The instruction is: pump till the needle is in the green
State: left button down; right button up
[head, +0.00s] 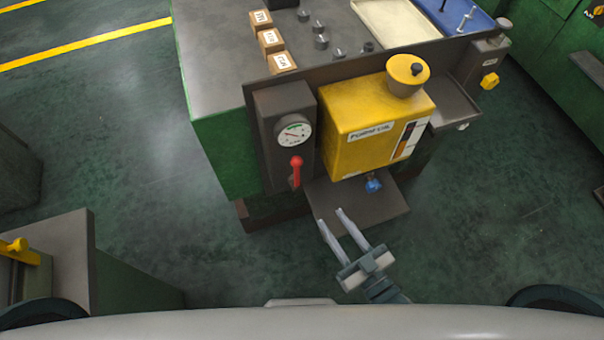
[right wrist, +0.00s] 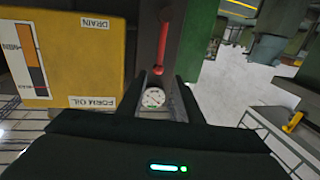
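The round white gauge (head: 294,131) is on a dark upright housing (head: 282,103) at the machine's front. Green shows along the top of its dial; the needle is too small to read surely. A red pump lever (head: 296,170) hangs below the gauge. My right gripper (head: 331,216) is open and empty, below and to the right of the lever, apart from it. In the right wrist view, turned upside down, the red lever (right wrist: 162,45) and gauge (right wrist: 153,98) show ahead, with the gauge seen between the fingers. My left gripper is not in view.
A yellow form oil tank (head: 365,125) stands right of the gauge, with a blue valve (head: 373,186) beneath it over a dark tray (head: 385,208). The machine's bench top (head: 222,45) holds several small parts.

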aim_at(299, 171)
jog(key=p+x, duration=0.4)
jog(key=x, duration=1.2)
grip_shut()
